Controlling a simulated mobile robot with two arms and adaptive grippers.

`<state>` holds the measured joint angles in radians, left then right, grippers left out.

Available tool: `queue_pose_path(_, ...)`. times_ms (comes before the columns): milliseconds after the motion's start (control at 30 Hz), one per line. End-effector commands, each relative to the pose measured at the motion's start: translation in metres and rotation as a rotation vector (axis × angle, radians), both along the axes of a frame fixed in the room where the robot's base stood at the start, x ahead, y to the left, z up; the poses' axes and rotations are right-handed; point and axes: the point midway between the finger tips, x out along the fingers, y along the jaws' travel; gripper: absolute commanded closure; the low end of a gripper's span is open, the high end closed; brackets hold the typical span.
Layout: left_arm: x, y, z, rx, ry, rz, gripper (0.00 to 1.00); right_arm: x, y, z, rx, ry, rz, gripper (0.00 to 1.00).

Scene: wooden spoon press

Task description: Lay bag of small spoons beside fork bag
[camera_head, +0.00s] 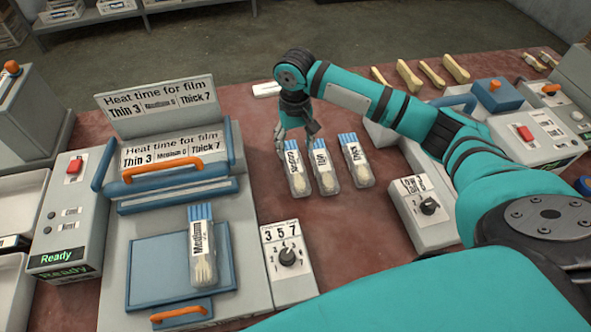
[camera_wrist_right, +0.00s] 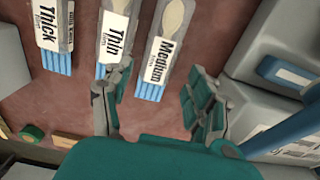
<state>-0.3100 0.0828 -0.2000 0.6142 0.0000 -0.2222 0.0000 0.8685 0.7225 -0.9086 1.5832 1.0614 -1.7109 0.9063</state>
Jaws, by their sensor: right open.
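Three clear bags with blue striped ends lie side by side on the red-brown table: one marked Medium (camera_wrist_right: 162,58), one marked Thin (camera_head: 323,168) and one marked Thick (camera_head: 355,165). A further Medium bag (camera_head: 203,245) lies on the press plate at left. My right gripper (camera_head: 298,138) is open and empty, at the blue end of the leftmost bag in the row. In the right wrist view its fingers are spread, with that bag's blue end ahead between them. My left gripper is out of view.
The press (camera_head: 180,185) with its orange handles stands left of the row, with a dial box (camera_head: 289,262) beside it. Another dial box (camera_head: 424,212) stands to the right. Several wooden utensils (camera_head: 408,76) lie at the back. Bare table lies in front of the row.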

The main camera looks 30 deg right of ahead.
Motion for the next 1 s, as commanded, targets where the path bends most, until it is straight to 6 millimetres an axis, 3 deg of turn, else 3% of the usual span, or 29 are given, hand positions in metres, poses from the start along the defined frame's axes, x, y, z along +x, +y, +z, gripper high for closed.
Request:
queue_pose_path(133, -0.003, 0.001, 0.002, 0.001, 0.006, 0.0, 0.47, 0.0, 0.0, -0.023, 0.0, 0.001, 0.0, 0.42)
queue_pose_path(367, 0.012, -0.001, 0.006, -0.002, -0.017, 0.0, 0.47, -0.001, 0.001, -0.038, 0.001, 0.002, 0.001, 0.42)
queue_pose_path(633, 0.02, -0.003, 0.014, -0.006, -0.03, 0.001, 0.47, -0.002, 0.002, -0.077, -0.001, 0.001, 0.001, 0.42)
queue_pose_path(933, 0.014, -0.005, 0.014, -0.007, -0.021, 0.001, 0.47, -0.001, 0.002, -0.084, 0.0, -0.002, 0.002, 0.42)
queue_pose_path(1000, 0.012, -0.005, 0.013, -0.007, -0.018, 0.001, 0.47, -0.001, 0.002, -0.084, 0.0, -0.002, 0.002, 0.49)
